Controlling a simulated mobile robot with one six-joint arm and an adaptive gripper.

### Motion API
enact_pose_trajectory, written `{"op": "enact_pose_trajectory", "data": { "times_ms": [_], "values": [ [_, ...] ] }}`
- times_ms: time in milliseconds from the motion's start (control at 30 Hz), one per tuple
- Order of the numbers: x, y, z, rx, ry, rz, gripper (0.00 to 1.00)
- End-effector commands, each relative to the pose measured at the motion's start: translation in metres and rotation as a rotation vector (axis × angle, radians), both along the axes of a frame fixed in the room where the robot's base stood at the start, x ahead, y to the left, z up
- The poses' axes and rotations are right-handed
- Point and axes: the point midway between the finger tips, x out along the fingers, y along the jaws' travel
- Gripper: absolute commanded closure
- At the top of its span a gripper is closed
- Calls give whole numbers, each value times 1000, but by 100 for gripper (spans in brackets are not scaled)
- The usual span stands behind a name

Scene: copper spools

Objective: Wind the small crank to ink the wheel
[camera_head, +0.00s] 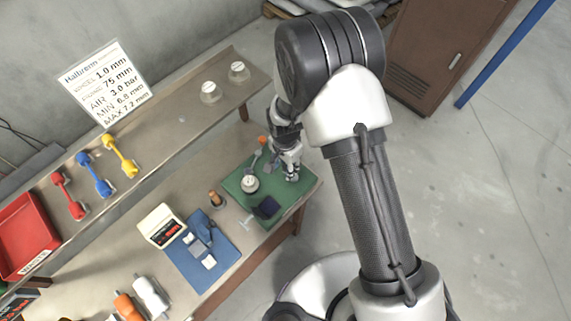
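My gripper (291,175) points down over the right part of a green mat (289,197) at the bench's right end. Its fingers are too small to tell whether they are open or shut, or whether they touch anything. Left of it, a small part with an orange knob (262,140) and a grey arm stands at the mat's back edge; it may be the small crank. A round whitish piece (250,184) stands on the mat, with a dark blue block (267,207) in front of it. I cannot tell which piece is the inked wheel.
A blue mat (188,267) with grey parts and a white display box (161,227) lie to the left. A brown-topped piece (215,199) stands between the mats. The raised shelf (175,137) behind holds coloured dumbbell-shaped pieces, two pale round pieces and a red bin (25,236).

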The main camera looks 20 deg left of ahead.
Motion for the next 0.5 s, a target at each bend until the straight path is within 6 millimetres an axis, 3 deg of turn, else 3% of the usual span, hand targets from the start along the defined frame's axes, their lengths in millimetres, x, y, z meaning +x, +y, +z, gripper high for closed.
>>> {"op": "enact_pose_trajectory", "data": {
  "times_ms": [267,500],
  "values": [
    [0,0,-1,1,-1,0,62],
    [0,0,-1,1,0,0,78]
  ]
}}
